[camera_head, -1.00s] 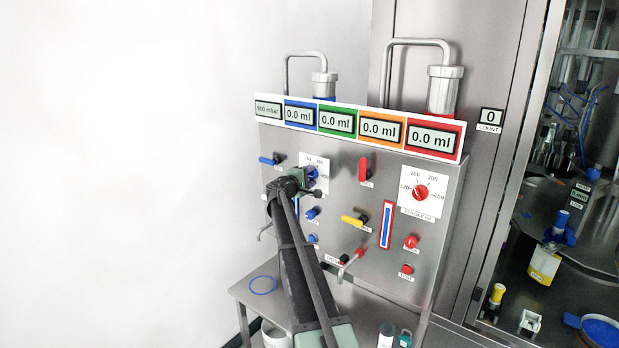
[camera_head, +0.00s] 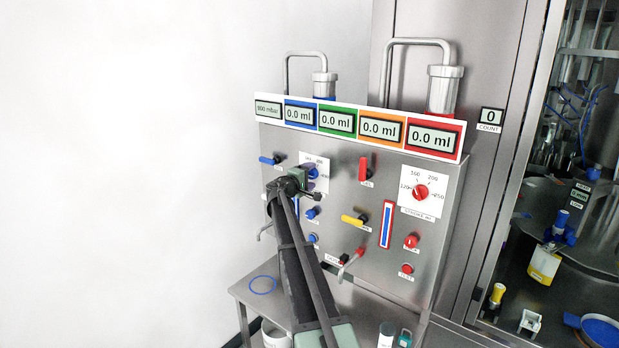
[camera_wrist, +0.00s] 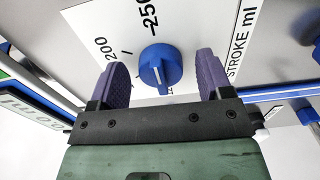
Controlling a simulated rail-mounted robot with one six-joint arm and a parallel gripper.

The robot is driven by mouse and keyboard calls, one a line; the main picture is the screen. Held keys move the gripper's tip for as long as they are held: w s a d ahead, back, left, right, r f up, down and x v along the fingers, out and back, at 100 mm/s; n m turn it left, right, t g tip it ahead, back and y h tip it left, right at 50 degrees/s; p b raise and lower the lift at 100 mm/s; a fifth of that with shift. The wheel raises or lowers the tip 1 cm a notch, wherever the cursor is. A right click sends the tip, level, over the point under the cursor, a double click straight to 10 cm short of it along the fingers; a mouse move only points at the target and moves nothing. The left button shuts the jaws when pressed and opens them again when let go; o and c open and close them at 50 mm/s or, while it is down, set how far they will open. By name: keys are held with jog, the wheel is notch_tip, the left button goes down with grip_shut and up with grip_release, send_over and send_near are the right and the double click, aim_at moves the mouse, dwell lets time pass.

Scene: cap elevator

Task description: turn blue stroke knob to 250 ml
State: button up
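The blue stroke knob (camera_wrist: 160,69) sits on a white dial plate (camera_wrist: 190,22) marked "STROKE ml". The "250" lies above the knob and "200" to its upper left in the wrist view. A pale pointer line on the knob runs toward my gripper's side, away from "250"; the scale there is hidden by the gripper. My gripper (camera_wrist: 162,62) is open, its purple fingers on either side of the knob with gaps visible.
The panel also carries a red stroke dial (camera_head: 421,191), a red lever (camera_head: 364,168), a yellow lever (camera_head: 354,220), and a blue lever (camera_head: 269,160). Displays (camera_head: 358,127) run along the top. Other blue knobs (camera_head: 312,213) sit close below the arm's end.

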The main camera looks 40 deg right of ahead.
jog(key=v, duration=1)
jog(key=shift+a, duration=0.35)
jog(key=shift+s, duration=0.1)
